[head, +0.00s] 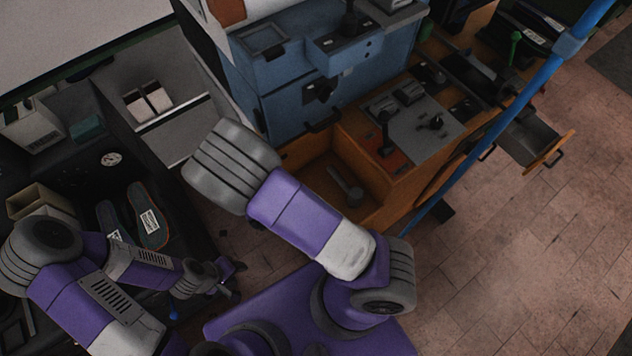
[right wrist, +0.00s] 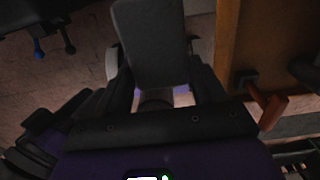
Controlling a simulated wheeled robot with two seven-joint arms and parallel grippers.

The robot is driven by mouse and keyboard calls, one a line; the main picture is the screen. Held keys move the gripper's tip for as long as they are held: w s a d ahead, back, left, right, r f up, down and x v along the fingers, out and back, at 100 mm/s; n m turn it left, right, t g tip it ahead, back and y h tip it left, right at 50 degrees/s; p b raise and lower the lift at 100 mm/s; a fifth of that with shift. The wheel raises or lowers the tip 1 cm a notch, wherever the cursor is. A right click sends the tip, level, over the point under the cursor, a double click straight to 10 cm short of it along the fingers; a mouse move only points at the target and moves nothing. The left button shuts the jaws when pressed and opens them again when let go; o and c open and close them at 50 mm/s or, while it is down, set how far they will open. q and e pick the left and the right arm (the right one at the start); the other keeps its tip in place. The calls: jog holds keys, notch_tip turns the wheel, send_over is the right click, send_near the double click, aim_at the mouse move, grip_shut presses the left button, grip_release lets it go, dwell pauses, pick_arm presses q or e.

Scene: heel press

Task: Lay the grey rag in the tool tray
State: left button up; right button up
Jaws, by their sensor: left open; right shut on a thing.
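A dark grey flat piece with rounded corners, which I take for the grey rag (right wrist: 152,35), is between the fingers of my right gripper (right wrist: 154,72) in the right wrist view. That gripper is shut on it. In the head view my right arm hides the gripper and the piece. My left gripper (head: 232,279) is open and empty at lower left, beside the dark bench.
The blue machine (head: 300,105) stands behind the compartment. A grey panel (head: 415,120) with small fittings lies on the wooden cabinet, and a drawer (head: 530,138) sticks out at right. Insoles (head: 148,215) and boxes (head: 40,203) lie on the left bench. Brick floor is clear at lower right.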

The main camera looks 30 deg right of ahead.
jog(key=d+b, duration=0.1)
jog(key=d, duration=0.4)
jog(key=w+d+f+b, duration=0.1)
jog(key=d+b, duration=0.1)
jog(key=d, duration=0.4)
jog(key=w+d+f+b, duration=0.1)
jog(key=d, duration=0.5)
jog(key=shift+d, duration=0.15)
notch_tip(320, 180, down, 5)
jog(key=b, duration=0.3)
jog(key=shift+f, duration=0.15)
jog(key=o, duration=1)
